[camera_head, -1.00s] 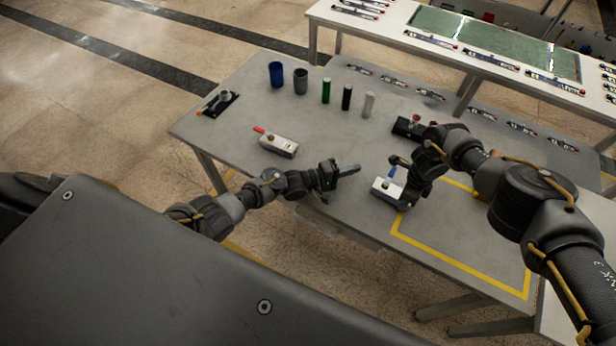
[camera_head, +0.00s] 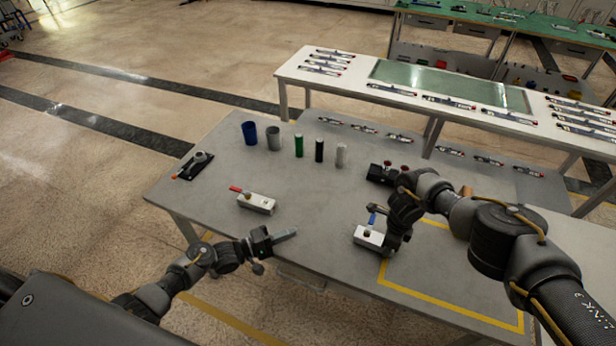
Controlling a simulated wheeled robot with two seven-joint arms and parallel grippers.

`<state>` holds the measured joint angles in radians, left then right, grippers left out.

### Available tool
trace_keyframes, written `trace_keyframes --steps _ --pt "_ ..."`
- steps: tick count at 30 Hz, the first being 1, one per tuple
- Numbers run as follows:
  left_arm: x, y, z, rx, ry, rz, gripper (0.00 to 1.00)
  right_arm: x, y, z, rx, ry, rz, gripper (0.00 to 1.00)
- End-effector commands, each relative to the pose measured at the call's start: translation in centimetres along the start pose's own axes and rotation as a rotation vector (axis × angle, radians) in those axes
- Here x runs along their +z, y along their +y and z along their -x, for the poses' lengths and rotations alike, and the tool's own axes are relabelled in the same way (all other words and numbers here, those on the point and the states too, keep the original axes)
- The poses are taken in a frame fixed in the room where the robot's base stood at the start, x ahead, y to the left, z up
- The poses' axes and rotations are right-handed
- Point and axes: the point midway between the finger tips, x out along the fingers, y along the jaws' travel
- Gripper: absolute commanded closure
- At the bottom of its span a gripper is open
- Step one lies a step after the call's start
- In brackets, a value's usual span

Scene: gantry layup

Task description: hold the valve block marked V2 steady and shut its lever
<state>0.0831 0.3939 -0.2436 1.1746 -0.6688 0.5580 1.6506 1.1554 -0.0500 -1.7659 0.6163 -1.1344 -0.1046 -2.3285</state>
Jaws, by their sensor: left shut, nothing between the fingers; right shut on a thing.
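A white valve block with a blue lever (camera_head: 368,237) sits on the grey table near its front edge. Its lever sticks up from the top. My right gripper (camera_head: 387,243) is at this block's right end and shut on it; its fingertips are partly hidden. A second white valve block with a red lever (camera_head: 257,204) lies further left, its lever pointing left. I cannot read the marks on either block. My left gripper (camera_head: 290,235) is shut and empty, over the table's front edge, between the two blocks and apart from both.
Blue and grey cups (camera_head: 250,132) and several cylinders (camera_head: 299,146) stand along the back. A black fixture (camera_head: 194,165) lies at the left, a dark block with red knobs (camera_head: 383,173) behind the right gripper. Yellow tape (camera_head: 450,304) marks the front right. The table's middle is clear.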

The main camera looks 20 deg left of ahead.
Motion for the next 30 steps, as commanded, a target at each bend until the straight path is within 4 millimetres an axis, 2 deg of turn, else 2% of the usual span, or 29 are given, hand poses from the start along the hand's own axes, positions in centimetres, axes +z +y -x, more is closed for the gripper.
trace_keyframes --steps 1,2,7,16,20,23,30 --pt "0.0 0.0 0.0 0.000 0.000 0.000 1.00 0.0 -0.1 0.0 -0.001 0.000 0.000 0.92" --pt "0.0 0.0 0.0 0.000 0.000 0.000 1.00 0.0 -0.1 0.0 -0.001 0.000 0.000 0.54" --pt "0.0 0.0 0.0 0.000 0.000 0.000 1.00 0.0 0.0 0.0 -0.001 0.000 0.000 0.33" --pt "0.0 0.0 0.0 0.000 0.000 0.000 1.00 0.0 0.0 0.1 0.000 -0.001 0.000 0.33" --pt "0.0 0.0 0.0 0.000 0.000 0.000 1.00 0.0 -0.1 1.1 -0.001 -0.002 0.000 0.33" --pt "0.0 0.0 0.0 0.000 0.000 0.000 1.00 0.0 -0.2 2.5 -0.003 -0.002 0.002 0.33" --pt "0.0 0.0 0.0 0.000 0.000 0.000 1.00 0.0 -0.1 7.7 -0.004 -0.002 0.002 0.33"
